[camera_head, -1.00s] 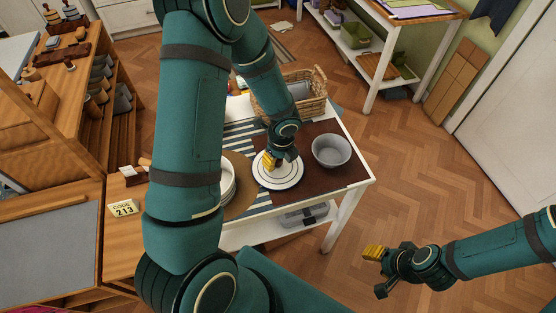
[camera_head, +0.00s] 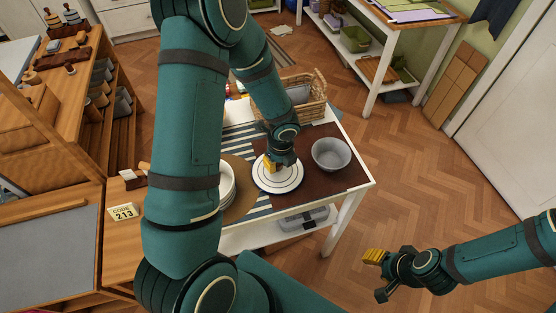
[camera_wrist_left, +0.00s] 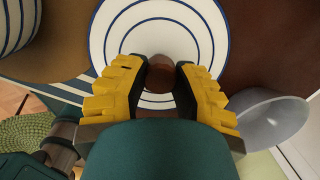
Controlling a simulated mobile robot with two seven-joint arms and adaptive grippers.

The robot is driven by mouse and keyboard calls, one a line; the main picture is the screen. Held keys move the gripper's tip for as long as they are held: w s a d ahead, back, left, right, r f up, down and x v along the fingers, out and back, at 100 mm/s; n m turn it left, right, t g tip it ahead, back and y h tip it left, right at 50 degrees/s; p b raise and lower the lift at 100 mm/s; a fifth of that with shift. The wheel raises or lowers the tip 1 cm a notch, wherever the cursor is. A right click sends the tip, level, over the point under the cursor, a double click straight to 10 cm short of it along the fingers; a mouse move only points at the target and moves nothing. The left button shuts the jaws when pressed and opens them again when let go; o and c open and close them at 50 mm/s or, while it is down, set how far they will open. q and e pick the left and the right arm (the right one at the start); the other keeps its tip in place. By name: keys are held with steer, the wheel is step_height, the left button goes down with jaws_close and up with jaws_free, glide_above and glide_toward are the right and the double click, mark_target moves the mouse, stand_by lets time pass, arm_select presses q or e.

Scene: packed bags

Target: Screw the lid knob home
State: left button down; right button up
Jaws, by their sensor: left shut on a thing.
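The round white lid (camera_head: 278,183) with dark blue rings lies on the small white table. In the left wrist view the lid (camera_wrist_left: 160,38) fills the top middle, and its brown knob (camera_wrist_left: 160,76) shows between my fingers. My left gripper (camera_head: 277,167) points down over the lid, and its yellow-backed fingers (camera_wrist_left: 160,90) are shut on the knob. The knob's base and any gap under it are hidden. My right gripper (camera_head: 377,275) is open and empty, out over the floor at the lower right.
A grey bowl (camera_head: 331,154) stands just right of the lid. A wicker basket (camera_head: 307,112) is behind it. A stack of white plates (camera_head: 228,186) is to the left, partly behind my left arm. The floor to the right is clear.

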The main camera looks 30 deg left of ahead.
arm_select(q)
steer(key=m+p, duration=0.1)
steer(key=m, duration=0.2)
steer(key=shift+s, duration=0.1)
steer(key=shift+m, duration=0.3)
steer(key=m+p, duration=0.1)
steer(key=m, duration=0.1)
steer(key=shift+r+m+t+p, duration=0.1)
steer(key=shift+m+t+p, duration=0.2)
steer(key=shift+m, duration=0.4)
